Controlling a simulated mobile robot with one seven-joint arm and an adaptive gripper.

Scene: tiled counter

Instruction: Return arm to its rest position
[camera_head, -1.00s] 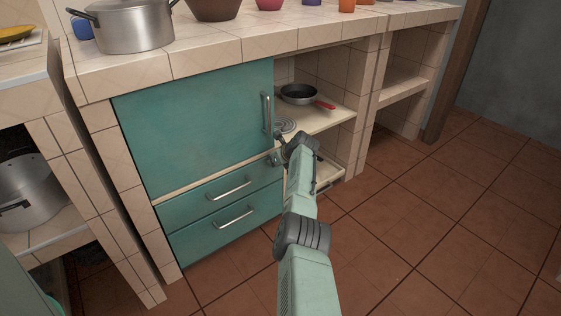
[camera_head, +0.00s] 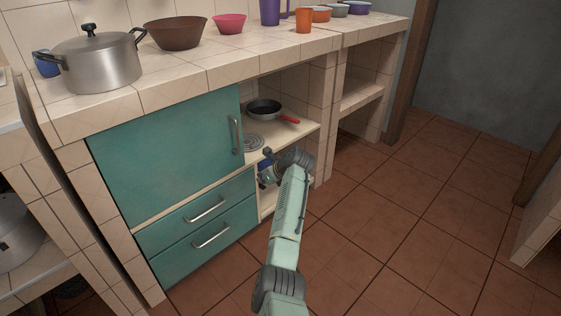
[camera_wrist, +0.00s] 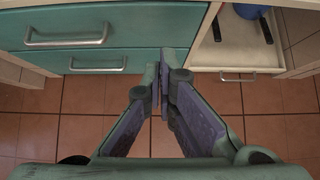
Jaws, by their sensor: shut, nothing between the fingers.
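My arm reaches from the bottom of the head view toward the counter's open lower shelves. My gripper (camera_wrist: 162,82) shows in the wrist view with its two fingers together and nothing between them. Below the fingers is the tiled floor, and the teal drawers are just beyond them. In the head view the gripper end of the arm is near the open shelf, right of the drawers, and its fingers cannot be made out there.
The teal cabinet door (camera_head: 170,155) and the teal drawers (camera_head: 207,222) are closed. A pan (camera_head: 264,106) with a red handle stands on the shelf. A pot (camera_head: 92,64) and several bowls stand on the counter. The floor (camera_head: 430,220) at right is clear.

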